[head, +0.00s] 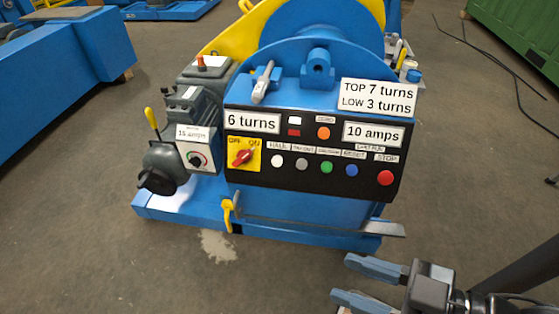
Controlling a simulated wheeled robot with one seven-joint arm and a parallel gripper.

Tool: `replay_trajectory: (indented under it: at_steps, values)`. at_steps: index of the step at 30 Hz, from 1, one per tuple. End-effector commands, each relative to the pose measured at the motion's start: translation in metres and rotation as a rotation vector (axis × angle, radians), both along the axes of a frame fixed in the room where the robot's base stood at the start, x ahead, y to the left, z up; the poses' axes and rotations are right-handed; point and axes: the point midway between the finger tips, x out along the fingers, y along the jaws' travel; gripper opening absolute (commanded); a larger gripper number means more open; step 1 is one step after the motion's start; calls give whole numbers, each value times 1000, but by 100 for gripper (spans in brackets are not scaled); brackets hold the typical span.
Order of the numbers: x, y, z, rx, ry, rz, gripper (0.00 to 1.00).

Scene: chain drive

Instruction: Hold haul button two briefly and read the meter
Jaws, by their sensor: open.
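A black control panel (310,184) is on the front of a blue winch. Its lower row has a white button (277,160) under a label reading HAUL, then grey (302,164), green (327,167) and blue (351,170) buttons and a red STOP button (385,178). I see no button marked two; some labels are too small to read. A display reading "10 amps" (374,134) is at the panel's upper right; one reading "6 turns" (251,123) is at its upper left. My gripper (341,277) is open and empty, below and right of the panel, apart from it.
A red OFF/ON switch (241,157) is on a yellow plate. An orange button (323,133) sits between the displays. A sign (379,97) reads "TOP 7 turns, LOW 3 turns". A grey dial box (196,153) is left. A metal ledge (375,228) juts out below the panel.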

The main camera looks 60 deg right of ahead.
Motion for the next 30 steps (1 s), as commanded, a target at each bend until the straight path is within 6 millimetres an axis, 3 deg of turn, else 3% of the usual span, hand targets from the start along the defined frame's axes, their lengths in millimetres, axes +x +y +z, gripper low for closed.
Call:
replay_trajectory:
  at_steps: [13,26,30]
  values:
    - [0,0,0,0,0,0,44]
    - [0,0,0,0,0,0,3]
    - [0,0,0,0,0,0,0]
